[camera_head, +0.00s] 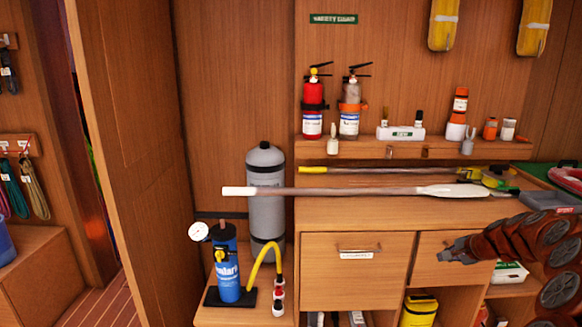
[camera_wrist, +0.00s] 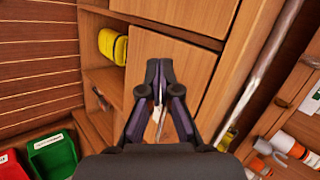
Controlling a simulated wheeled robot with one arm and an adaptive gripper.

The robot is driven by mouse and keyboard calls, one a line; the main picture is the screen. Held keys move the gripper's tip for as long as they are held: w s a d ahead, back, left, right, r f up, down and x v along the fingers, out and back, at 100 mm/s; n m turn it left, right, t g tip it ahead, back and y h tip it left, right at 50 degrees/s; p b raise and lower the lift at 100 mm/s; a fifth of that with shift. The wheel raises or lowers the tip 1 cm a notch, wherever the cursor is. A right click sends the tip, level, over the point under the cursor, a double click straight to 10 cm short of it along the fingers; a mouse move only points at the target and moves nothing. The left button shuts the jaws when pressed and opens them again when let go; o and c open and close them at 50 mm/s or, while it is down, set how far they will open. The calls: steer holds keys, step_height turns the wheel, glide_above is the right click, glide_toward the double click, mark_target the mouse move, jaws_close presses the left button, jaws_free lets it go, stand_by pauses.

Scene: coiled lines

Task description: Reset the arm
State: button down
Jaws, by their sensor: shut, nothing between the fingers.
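My arm reaches in from the right edge in the head view, in front of the wooden cabinet. My gripper (camera_head: 446,252) is at its left end, before the right-hand drawer front (camera_head: 430,270). In the wrist view my gripper (camera_wrist: 159,66) has its two dark fingers together at the tips, with nothing held. Behind the fingers is a plain wooden cabinet front (camera_wrist: 190,60). I cannot tell the exact gap between the fingers and the wood.
A long pole (camera_head: 350,191) lies across the cabinet top. A blue pump (camera_head: 226,265) and grey cylinder (camera_head: 266,200) stand left. Fire extinguishers (camera_head: 313,105) and bottles line the shelf. A yellow bag (camera_wrist: 112,46) sits in a cubby. A green bin (camera_wrist: 52,157) is at lower left.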

steer(key=s+a+r+n+g+y, duration=0.15)
steer(key=s+a, duration=0.25)
steer(key=a, duration=0.4)
steer(key=s+a+r+n+g, duration=0.1)
steer(key=s+a+r+n, duration=0.2)
steer(key=a, duration=0.4)
steer(key=s+a+r+n+g+y, duration=0.1)
steer(key=s+a+n+g, duration=0.15)
steer(key=s+a, duration=0.45)
steer(key=s+a+n+g, duration=0.2)
steer(key=s+a+n, duration=0.1)
steer(key=s+a, duration=0.5)
steer(key=s+d+f+n+g+h, duration=0.2)
steer(key=s+h, duration=0.1)
steer(key=s, duration=1.2)
steer(key=s+d+f+n+g+h, duration=0.1)
steer(key=s+n+g+h, duration=0.1)
steer(key=s, duration=1.3)
steer(key=s+p+v, duration=0.1)
steer(key=p+v, duration=1.3)
steer(key=shift+s+r+t, duration=0.2)
steer(key=shift+r+t, duration=0.05)
steer(key=shift+t, duration=0.05)
